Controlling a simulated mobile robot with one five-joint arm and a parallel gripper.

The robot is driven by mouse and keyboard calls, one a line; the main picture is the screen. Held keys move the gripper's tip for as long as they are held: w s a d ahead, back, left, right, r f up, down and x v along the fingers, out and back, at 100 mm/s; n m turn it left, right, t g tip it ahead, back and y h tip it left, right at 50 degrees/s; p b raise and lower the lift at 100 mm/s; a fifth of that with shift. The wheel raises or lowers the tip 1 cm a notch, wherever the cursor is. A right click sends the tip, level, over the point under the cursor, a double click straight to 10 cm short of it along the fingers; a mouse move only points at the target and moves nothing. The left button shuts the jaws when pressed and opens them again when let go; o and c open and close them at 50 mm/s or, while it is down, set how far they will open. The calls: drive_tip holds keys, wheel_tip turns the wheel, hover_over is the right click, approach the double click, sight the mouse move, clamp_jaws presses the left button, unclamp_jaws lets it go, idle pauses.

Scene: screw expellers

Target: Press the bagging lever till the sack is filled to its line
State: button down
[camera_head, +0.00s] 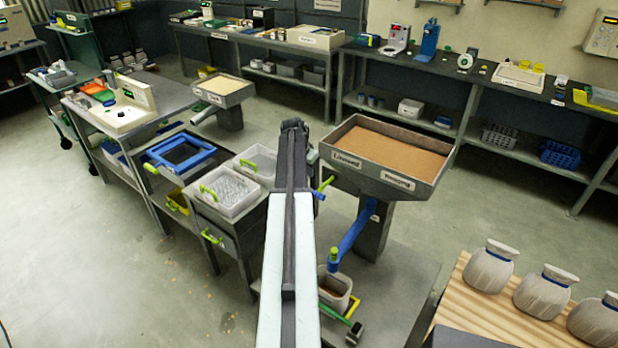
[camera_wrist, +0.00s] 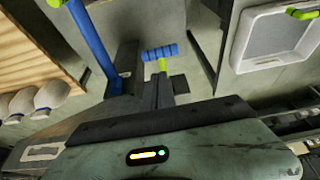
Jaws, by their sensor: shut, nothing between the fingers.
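A lever with a blue ribbed grip (camera_wrist: 160,52) and a green stem lies just beyond my fingertips in the wrist view. In the head view its blue and green end (camera_head: 322,190) shows beside the end of my arm. My gripper (camera_wrist: 160,82) is shut and empty; whether it touches the lever I cannot tell. It also shows in the head view (camera_head: 293,126), seen from behind. A pale open sack (camera_head: 337,285) stands below the blue spout (camera_head: 350,238); my arm partly hides it. Its line and fill level are not clear.
The linseed hopper (camera_head: 345,180) stands just right of my gripper. A clear bin (camera_head: 227,192) on a grey bench is to the left. Several tied sacks (camera_head: 490,266) stand on a wooden pallet (camera_head: 475,315) at lower right. The floor (camera_head: 540,215) beyond the pallet is free.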

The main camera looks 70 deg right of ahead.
sight(316, 192)
drive_tip(key=b+x, duration=0.3)
drive_tip(key=x, duration=0.1)
drive_tip(key=b+x, duration=0.3)
drive_tip(key=x, duration=0.1)
drive_tip(key=b+x, duration=0.4)
drive_tip(key=shift+a+f, duration=0.1)
drive_tip(key=shift+a, duration=0.2)
